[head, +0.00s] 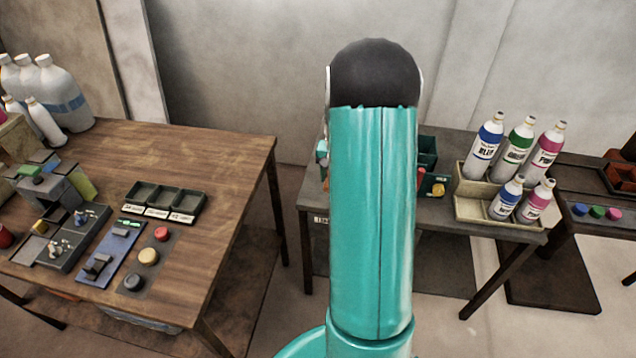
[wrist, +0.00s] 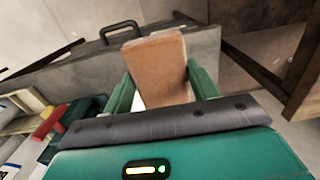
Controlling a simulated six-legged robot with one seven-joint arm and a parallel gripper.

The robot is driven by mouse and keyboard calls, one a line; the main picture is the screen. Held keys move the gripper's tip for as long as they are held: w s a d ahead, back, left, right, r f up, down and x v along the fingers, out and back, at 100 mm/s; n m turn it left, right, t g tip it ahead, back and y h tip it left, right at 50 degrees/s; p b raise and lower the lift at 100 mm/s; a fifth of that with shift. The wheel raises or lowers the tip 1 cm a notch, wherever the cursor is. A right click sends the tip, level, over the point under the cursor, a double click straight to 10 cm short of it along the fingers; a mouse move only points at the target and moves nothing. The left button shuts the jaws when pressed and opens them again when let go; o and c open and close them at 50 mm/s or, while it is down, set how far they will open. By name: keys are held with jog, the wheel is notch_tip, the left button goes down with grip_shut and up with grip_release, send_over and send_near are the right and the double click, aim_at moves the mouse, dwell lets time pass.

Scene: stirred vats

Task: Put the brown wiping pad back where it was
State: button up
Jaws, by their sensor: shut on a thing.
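The brown wiping pad (wrist: 156,68) is a tan-brown block in the wrist view. My gripper (wrist: 160,88) is shut on it, with one green finger on each side. The pad is held up in front of a grey surface, and its lower end is partly hidden by my gripper's body. I cannot tell which spot the pad came from.
A wooden table (head: 215,150) at left carries a dark three-part tray (head: 163,201) and round buttons. The grey table (head: 437,215) behind my arm holds a beige crate (head: 480,208) of labelled bottles. A black handle (wrist: 118,30) and a red-handled item (wrist: 50,122) show in the wrist view.

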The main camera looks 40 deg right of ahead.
aim_at(319, 187)
jog(key=w+f, duration=0.2)
jog(key=w, duration=0.1)
jog(key=w+d+f, duration=0.1)
jog(key=w+f, duration=0.1)
jog(key=w, duration=0.1)
jog(key=w+d+f, duration=0.1)
jog(key=w+f, duration=0.2)
jog(key=shift+w+d+f, duration=0.1)
jog(key=shift+w+f, duration=0.5)
jog(key=shift+f, duration=1.55)
jog(key=shift+f, duration=0.2)
jog(key=o, duration=1.1)
